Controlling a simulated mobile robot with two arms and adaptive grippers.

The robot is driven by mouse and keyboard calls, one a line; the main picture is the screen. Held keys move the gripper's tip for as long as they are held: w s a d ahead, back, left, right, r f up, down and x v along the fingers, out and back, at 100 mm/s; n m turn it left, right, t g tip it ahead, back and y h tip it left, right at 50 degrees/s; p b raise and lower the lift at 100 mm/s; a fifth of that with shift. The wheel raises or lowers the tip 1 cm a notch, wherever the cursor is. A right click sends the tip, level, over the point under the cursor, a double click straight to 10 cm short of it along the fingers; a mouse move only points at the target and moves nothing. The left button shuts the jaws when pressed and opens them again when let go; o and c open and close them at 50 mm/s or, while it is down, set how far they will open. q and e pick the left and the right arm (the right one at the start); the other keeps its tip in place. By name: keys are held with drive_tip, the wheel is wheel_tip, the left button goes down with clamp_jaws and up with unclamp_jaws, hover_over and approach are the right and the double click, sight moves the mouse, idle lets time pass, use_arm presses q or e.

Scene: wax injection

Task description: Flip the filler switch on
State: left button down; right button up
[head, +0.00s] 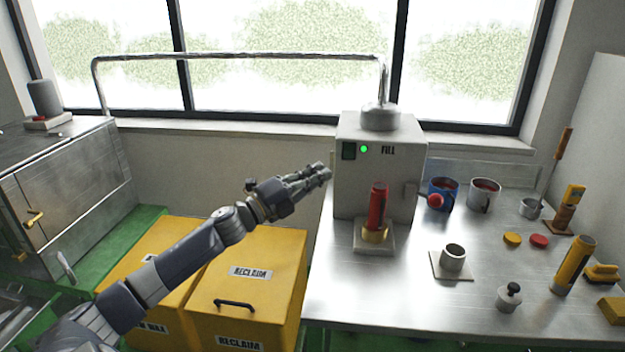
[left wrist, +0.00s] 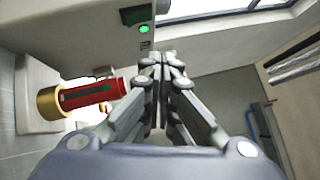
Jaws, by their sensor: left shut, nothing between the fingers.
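The filler (head: 355,192) is a grey box marked FILL on the steel table, against the window wall. A dark switch (head: 348,151) sits at the upper left of its front, beside a lit green lamp (head: 364,149). The left wrist view also shows the dark switch (left wrist: 133,15) and the green lamp (left wrist: 144,29) at the top. My left gripper (head: 326,172) is shut and empty, left of the filler and lower than the switch in the picture. Its closed fingers (left wrist: 167,58) show in the wrist view. I cannot tell whether they touch the filler. My right gripper is not in view.
A red cylinder in a brass base (head: 376,236) stands before the filler. A pipe (head: 240,57) runs into its top. Yellow RECLAIM bins (head: 262,290) stand below my left arm. Mugs (head: 484,192), a small cup (head: 453,256) and tools occupy the table's right.

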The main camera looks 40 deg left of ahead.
use_arm(q)
drive_tip(key=shift+s+a, duration=0.1)
drive_tip(key=shift+s, duration=0.55)
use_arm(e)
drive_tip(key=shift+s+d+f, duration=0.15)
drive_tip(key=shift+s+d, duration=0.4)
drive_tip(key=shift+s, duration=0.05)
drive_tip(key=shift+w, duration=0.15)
